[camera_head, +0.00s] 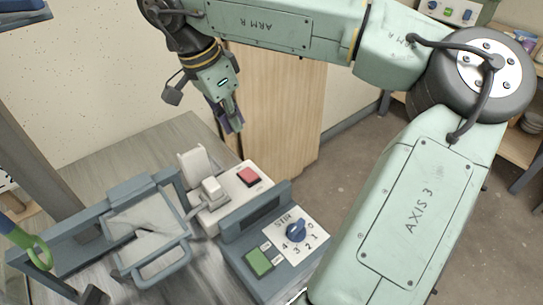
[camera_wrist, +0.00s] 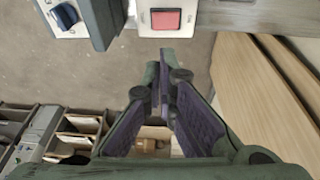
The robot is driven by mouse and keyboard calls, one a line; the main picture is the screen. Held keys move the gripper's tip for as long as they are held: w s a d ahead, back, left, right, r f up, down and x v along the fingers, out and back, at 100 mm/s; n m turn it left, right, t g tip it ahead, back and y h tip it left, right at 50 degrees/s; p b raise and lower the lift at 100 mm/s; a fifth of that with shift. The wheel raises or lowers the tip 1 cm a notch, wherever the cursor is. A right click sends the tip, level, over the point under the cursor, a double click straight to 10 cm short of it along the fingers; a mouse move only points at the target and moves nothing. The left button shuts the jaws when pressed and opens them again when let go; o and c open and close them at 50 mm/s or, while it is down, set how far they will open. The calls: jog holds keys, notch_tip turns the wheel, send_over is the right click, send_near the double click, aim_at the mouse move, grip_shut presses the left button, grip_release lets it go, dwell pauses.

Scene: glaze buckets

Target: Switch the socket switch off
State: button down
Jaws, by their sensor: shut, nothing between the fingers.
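The socket is a white block (camera_head: 228,195) on the bench, with a red rocker switch (camera_head: 248,177) on its right part and a pale plug (camera_head: 211,190) on its left part. In the wrist view the red switch (camera_wrist: 165,20) shows at the top middle on its white plate. Which way the rocker is tipped is too small to tell. My gripper (camera_head: 235,127) is shut and empty, hanging above and behind the switch in the head view, apart from it. In the wrist view my gripper's fingertips (camera_wrist: 164,68) are together, just below the switch in the picture.
A grey control box with a blue dial (camera_head: 297,230) and a green button (camera_head: 258,262) stands in front of the socket. A grey frame (camera_head: 150,235) lies to the left. A wooden panel (camera_head: 275,105) stands behind the bench. Shelving (camera_wrist: 70,140) shows lower left in the wrist view.

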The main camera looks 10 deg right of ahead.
jog(key=shift+s, duration=0.1)
dwell(0.4)
jog(key=p, duration=0.3)
send_near(256, 175)
jog(key=x, duration=0.5)
jog(key=shift+d, duration=0.1)
jog(key=shift+f, duration=0.65)
jog(key=shift+f+b, duration=0.1)
jog(key=shift+b, duration=0.2)
